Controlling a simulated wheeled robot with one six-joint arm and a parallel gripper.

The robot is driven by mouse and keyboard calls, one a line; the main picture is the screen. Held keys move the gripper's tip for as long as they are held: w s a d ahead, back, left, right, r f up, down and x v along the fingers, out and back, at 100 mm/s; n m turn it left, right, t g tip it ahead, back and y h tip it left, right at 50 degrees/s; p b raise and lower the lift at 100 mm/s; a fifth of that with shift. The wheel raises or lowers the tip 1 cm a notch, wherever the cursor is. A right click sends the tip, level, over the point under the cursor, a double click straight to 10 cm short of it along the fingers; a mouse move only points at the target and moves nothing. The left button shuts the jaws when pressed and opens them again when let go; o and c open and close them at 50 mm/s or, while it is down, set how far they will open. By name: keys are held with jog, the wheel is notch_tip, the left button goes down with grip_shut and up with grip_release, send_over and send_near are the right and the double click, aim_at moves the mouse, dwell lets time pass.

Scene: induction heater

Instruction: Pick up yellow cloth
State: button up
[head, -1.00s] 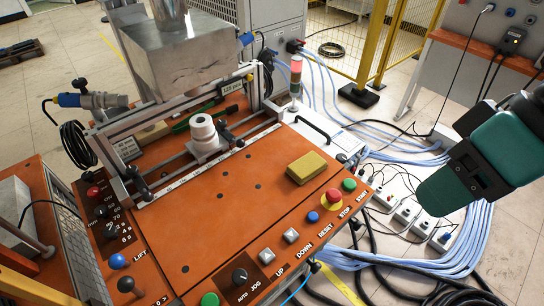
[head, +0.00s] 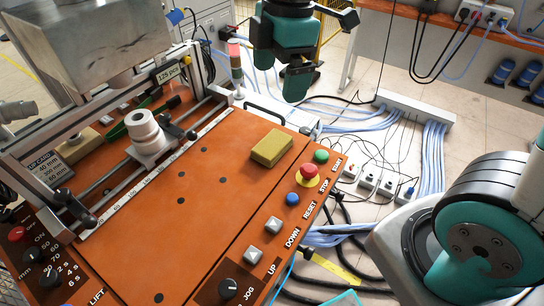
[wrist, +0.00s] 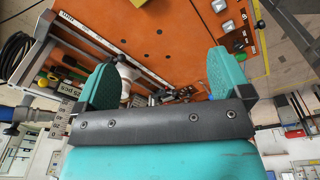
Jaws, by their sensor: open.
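The yellow cloth (head: 272,148) is a folded, block-like pad lying flat on the orange panel (head: 215,200), near its right edge behind the red stop button. My gripper (head: 297,84) hangs in the air beyond the panel's far right corner, above and behind the cloth and apart from it. In the wrist view my gripper (wrist: 163,62) has its two teal fingers spread wide with nothing held between them.
Red, green and blue buttons stand right of the cloth; the red stop button (head: 309,172) is close. A signal lamp (head: 236,68) and a black handle (head: 264,112) stand behind it. A white cylinder (head: 145,130) sits left on the rails. The panel's middle is mostly clear.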

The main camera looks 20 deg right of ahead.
jog(key=w+d+f+n+h+b, duration=0.1)
jog(key=w+d+f+n+b, duration=0.1)
jog(key=w+f+n, duration=0.3)
send_over(272, 143)
jog(key=f, duration=1.1)
jog(key=shift+w+d+f, duration=0.1)
jog(key=shift+d+f, duration=0.05)
jog(key=shift+d, duration=0.1)
jog(key=shift+a+f+p, duration=0.15)
jog(key=shift+f+p, duration=0.15)
jog(key=shift+f, duration=1.05)
jog(key=shift+a+f+p, duration=0.1)
jog(key=shift+f+p, duration=0.2)
jog(key=shift+f, duration=1)
jog(key=c, duration=1)
